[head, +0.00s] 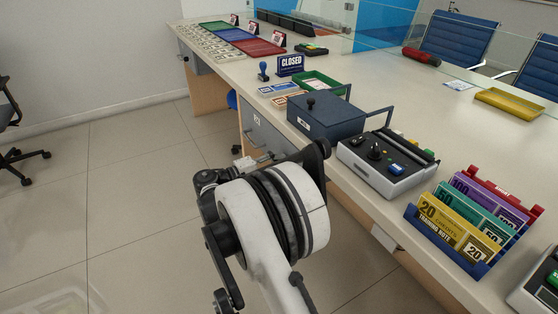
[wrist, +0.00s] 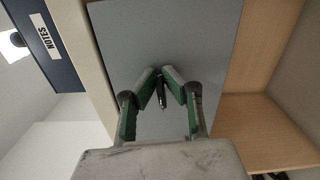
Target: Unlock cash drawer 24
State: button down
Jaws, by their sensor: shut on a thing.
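The grey drawer front (head: 262,132) is under the counter in the head view, with a small label on it that is too small to read surely. In the wrist view the grey drawer front (wrist: 165,30) fills the middle. My gripper (wrist: 160,78) has its green-padded fingers closed together on a small dark key-like piece with a brass-coloured end (wrist: 163,96). It is in front of the drawer front. Whether the piece sits in a lock cannot be told. In the head view my gripper (head: 247,162) is beside the drawer front, partly hidden by my arm.
On the counter (head: 330,140) stand a blue box (head: 325,118), a grey device with a knob (head: 385,165) and a rack of training notes (head: 470,225). A CLOSED sign (head: 291,65) and a green tray (head: 318,83) are farther back.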

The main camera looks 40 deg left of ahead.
jog(key=shift+m, duration=0.6)
jog(key=c, duration=1.9)
grip_release()
jog(key=v, duration=1.2)
